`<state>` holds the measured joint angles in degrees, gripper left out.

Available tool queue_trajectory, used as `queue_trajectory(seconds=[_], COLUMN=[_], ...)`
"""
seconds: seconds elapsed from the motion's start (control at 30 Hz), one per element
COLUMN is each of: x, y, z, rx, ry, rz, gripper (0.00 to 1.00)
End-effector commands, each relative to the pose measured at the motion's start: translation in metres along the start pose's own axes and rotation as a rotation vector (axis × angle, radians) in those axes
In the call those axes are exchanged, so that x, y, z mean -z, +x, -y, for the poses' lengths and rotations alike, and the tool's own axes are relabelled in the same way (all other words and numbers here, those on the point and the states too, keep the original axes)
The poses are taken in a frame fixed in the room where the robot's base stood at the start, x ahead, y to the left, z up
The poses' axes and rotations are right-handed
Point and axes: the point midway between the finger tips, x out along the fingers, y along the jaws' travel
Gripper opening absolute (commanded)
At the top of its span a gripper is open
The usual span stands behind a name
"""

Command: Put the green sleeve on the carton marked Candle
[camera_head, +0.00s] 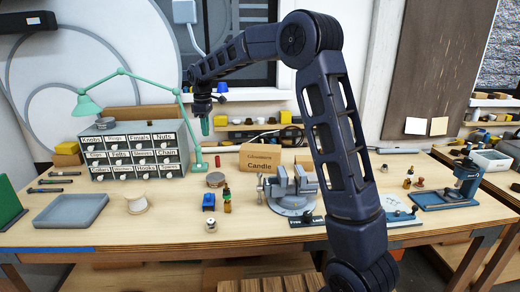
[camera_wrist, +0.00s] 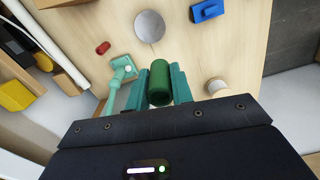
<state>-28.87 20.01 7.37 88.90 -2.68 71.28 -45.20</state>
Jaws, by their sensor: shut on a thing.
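The green sleeve (camera_wrist: 160,82) is a dark green cylinder between the two teal fingers of my gripper (camera_wrist: 161,86) in the wrist view. My gripper (camera_head: 206,122) is shut on it and holds it well above the table in the head view, in front of the back shelf. The sleeve is too small to tell from the fingers there. The brown carton marked Candle (camera_head: 259,168) stands on the table behind the vise. It is to the right of my gripper in the picture and lower, apart from it. Its top looks bare.
A labelled drawer cabinet (camera_head: 133,152) and a mint desk lamp (camera_head: 196,150) stand to the left. The vise (camera_head: 291,190) stands in front of the carton.

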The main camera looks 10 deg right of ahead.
Motion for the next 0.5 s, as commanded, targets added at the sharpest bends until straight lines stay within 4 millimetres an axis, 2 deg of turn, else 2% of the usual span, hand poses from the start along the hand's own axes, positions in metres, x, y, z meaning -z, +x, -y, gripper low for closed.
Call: queue_trajectory(seconds=[0.03,0.2,0.4,0.5], x=[-0.015,-0.065,-0.130,-0.160], y=[-0.006,-0.024,-0.045,-0.054], z=[-0.019,-0.070,-0.123,-0.143], rx=[-0.002,-0.002,-0.002,-0.002], ry=[0.035,0.135,0.252,0.302], rz=[-0.002,-0.002,-0.002,-0.001], gripper=[0.01,0.01,0.01,0.01])
